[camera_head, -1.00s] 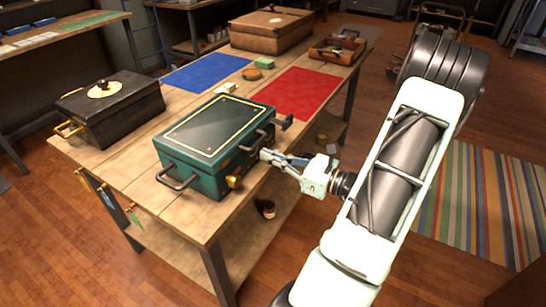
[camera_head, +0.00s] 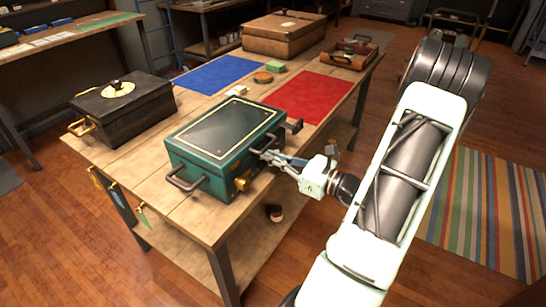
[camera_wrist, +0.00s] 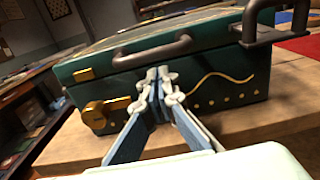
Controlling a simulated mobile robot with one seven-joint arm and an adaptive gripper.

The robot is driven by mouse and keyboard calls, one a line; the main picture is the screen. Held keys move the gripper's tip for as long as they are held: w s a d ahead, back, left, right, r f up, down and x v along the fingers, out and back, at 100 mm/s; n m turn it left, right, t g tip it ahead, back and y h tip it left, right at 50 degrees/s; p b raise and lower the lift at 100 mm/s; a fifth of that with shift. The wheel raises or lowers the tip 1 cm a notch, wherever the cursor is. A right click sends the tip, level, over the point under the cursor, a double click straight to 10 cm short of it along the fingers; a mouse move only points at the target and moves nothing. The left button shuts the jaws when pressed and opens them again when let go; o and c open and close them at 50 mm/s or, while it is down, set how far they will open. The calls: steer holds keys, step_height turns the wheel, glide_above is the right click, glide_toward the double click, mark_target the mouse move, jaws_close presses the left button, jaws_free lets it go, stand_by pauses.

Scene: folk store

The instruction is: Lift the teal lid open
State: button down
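The teal box (camera_head: 200,180) stands on the wooden table, and its teal lid (camera_head: 226,130), trimmed in gold, lies closed on it. The wrist view shows the lid's front edge (camera_wrist: 215,35) with a dark lid handle (camera_wrist: 150,48) and a gold latch (camera_wrist: 105,114) below and left. My gripper (camera_head: 264,154) is at the box's front face. In the wrist view its fingertips (camera_wrist: 157,76) are together just below the handle, with nothing seen between them. Whether they touch the box or handle I cannot tell.
A black box (camera_head: 125,112) stands left of the teal one. Blue (camera_head: 220,74) and red (camera_head: 310,95) mats lie behind it. A brown case (camera_head: 283,36) is at the far end. A dark bracket (camera_wrist: 272,25) juts out right of the handle.

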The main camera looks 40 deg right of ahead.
steer(key=shift+w+a, duration=0.3)
steer(key=shift+w, duration=0.3)
steer(key=shift+s+d, duration=0.15)
steer(key=shift+s, duration=0.15)
steer(key=shift+r, duration=0.1)
steer(key=shift+r+p, duration=1.25)
steer(key=shift+p, duration=0.05)
steer(key=shift+r, duration=0.1)
steer(key=shift+r+p, duration=1.05)
steer(key=shift+r, duration=0.15)
